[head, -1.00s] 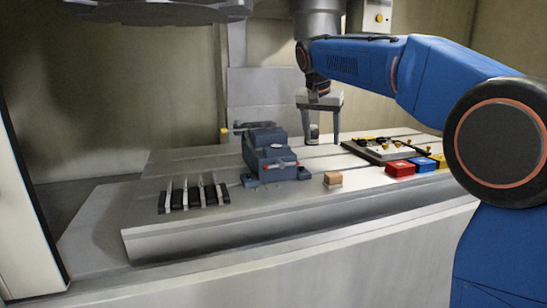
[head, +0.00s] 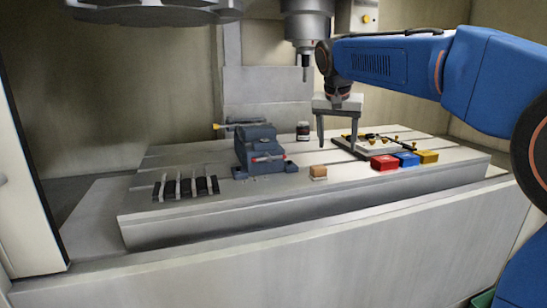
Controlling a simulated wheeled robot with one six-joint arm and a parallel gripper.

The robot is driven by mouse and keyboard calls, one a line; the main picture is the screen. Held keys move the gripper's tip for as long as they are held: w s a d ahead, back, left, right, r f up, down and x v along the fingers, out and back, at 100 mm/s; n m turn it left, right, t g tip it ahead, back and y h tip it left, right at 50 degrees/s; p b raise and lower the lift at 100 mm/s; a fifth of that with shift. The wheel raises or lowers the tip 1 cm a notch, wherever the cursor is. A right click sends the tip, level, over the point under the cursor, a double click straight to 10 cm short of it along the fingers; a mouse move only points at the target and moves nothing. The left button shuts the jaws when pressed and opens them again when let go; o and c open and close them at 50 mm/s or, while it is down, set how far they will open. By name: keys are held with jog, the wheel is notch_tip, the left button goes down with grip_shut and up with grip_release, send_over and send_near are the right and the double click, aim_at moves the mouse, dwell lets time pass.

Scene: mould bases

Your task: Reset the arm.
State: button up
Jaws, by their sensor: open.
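My gripper (head: 337,144) hangs from the blue arm in the head view, fingers pointing down. Its two fingers are spread apart with nothing between them. It is above the machine table (head: 250,206), between the dark vise (head: 262,150) on the left and the fixture plate (head: 365,148) on the right. The right finger overlaps the fixture plate's left edge in the picture; I cannot tell the gap. A small dark jar with a pale band (head: 303,131) stands behind and left of the fingers.
A tan block (head: 318,172) lies near the table's front edge. Red (head: 384,162), blue (head: 407,159) and yellow (head: 428,157) blocks sit at the right front. A slotted black rack (head: 185,187) is at the left. A spindle (head: 306,40) hangs above the table, left of my arm.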

jog(key=s+d+f+n, duration=0.1)
jog(key=s+d+f, duration=0.2)
jog(key=s, duration=0.4)
jog(key=s+d+f+n+y, duration=0.1)
jog(key=s+d+f, duration=0.15)
jog(key=s, duration=0.55)
jog(key=s+d+f+n, duration=0.1)
jog(key=s+d+f, duration=0.25)
jog(key=s, duration=0.35)
jog(key=s+d+f+n, duration=0.1)
jog(key=s+f, duration=1.4)
jog(key=s, duration=0.1)
jog(key=shift+s+f+n+t+y, duration=0.3)
jog(key=shift+s+t+y, duration=0.1)
jog(key=shift+d+f, duration=0.1)
jog(key=shift+c, duration=0.5)
